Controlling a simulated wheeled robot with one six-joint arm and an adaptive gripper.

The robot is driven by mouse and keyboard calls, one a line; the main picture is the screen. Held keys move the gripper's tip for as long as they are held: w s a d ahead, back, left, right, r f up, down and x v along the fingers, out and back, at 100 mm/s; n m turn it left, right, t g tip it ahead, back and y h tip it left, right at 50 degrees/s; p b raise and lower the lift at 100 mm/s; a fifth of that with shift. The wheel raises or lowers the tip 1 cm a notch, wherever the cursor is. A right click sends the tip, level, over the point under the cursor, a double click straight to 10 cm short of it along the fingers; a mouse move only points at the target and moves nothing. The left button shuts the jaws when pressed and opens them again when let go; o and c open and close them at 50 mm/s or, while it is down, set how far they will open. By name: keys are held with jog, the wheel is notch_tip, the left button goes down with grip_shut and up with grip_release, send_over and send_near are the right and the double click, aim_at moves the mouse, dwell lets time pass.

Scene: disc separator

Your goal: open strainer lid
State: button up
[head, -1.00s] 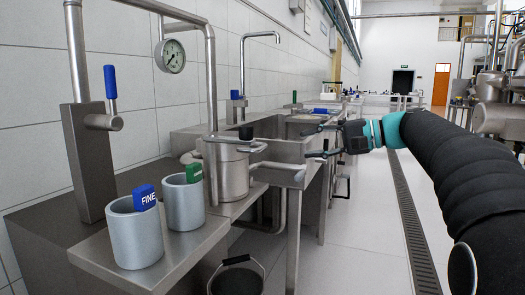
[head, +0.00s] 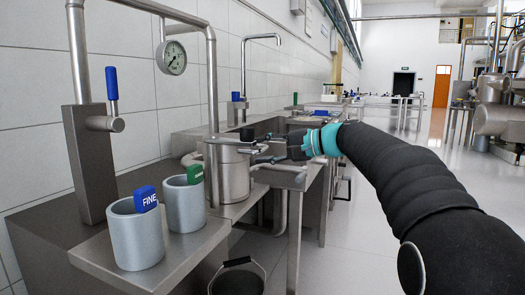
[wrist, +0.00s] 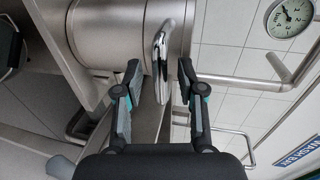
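The strainer (head: 234,178) is a steel cylinder on the bench in the head view, with a flat lid (head: 222,141) on top. A lid handle sticks out to the right, towards my gripper (head: 258,153). The lid looks closed. In the wrist view, the curved steel handle (wrist: 161,48) lies between the fingertips of my gripper (wrist: 160,78). Both fingers are spread, with gaps showing on each side of the handle. The strainer body (wrist: 115,38) is behind and left of it.
Two grey cups stand at the front left, one with a blue FINE tag (head: 147,198), one with a green tag (head: 195,173). A pressure gauge (head: 171,57) and pipework rise behind. A bucket (head: 238,277) is below.

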jog(key=shift+a, duration=0.25)
grip_shut()
